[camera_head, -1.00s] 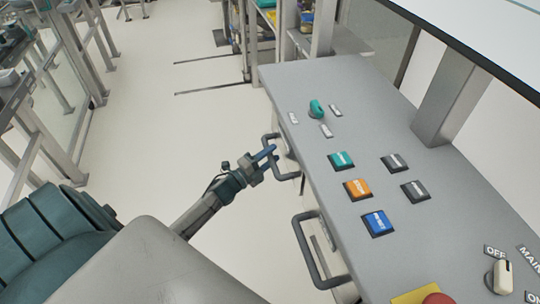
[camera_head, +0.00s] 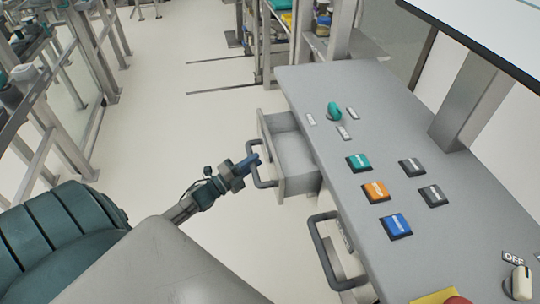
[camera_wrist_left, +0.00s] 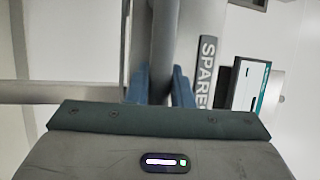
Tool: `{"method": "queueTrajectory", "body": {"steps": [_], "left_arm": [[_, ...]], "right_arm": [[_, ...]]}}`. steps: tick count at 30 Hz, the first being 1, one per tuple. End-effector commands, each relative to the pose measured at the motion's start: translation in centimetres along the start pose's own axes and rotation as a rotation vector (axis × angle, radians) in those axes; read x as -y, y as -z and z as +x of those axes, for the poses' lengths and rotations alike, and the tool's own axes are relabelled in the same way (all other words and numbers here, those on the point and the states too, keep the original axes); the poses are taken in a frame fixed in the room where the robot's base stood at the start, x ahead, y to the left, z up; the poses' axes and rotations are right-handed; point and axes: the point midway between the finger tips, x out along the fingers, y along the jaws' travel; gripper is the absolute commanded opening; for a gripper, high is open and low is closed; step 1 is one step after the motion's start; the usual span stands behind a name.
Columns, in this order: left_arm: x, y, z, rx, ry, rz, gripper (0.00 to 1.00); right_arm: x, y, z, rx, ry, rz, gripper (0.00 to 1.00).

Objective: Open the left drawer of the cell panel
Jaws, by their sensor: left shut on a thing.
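The grey cell panel (camera_head: 330,100) stands at the right in the head view. Its left drawer (camera_head: 296,160) is pulled part way out, and its inside looks empty where it shows. My left gripper (camera_head: 254,162) is shut on the dark handle (camera_head: 265,183) of that drawer. In the left wrist view, the blue fingers (camera_wrist_left: 160,88) sit on both sides of the handle bar (camera_wrist_left: 164,45). A label reading "SPARE" (camera_wrist_left: 206,72) is beside it. My right gripper is not in view.
A second drawer handle (camera_head: 325,258) sticks out nearer to me. The panel top carries a teal knob (camera_head: 334,112), several coloured buttons, a white switch (camera_head: 519,283) and a red button (camera_head: 457,300). Shelving (camera_head: 285,40) stands behind. The floor (camera_head: 190,120) left of the drawer is clear.

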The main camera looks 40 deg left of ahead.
Motion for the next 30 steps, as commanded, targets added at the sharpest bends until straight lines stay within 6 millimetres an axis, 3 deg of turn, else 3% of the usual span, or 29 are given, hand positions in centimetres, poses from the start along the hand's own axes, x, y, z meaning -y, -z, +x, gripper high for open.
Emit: {"method": "queueTrajectory", "body": {"steps": [3, 9, 24, 25, 28, 30], "left_arm": [[0.8, -1.1, -2.6, 0.001, -0.006, 0.000, 0.00], [1.3, -2.2, -5.4, 0.002, -0.004, -0.001, 0.00], [1.4, -2.6, -6.4, 0.002, 0.000, -0.001, 0.00], [1.4, -2.6, -6.4, 0.002, 0.000, -0.001, 0.22], [1.4, -2.6, -6.3, 0.001, 0.000, -0.001, 0.41], [1.4, -2.6, -6.3, 0.001, 0.000, -0.001, 0.41]], "right_arm": [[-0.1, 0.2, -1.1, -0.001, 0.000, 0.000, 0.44], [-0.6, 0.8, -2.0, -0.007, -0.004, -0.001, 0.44], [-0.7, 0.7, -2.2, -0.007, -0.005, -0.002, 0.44], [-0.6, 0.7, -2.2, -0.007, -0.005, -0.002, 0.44], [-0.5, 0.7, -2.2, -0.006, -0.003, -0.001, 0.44], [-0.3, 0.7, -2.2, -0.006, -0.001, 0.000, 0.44]]}}
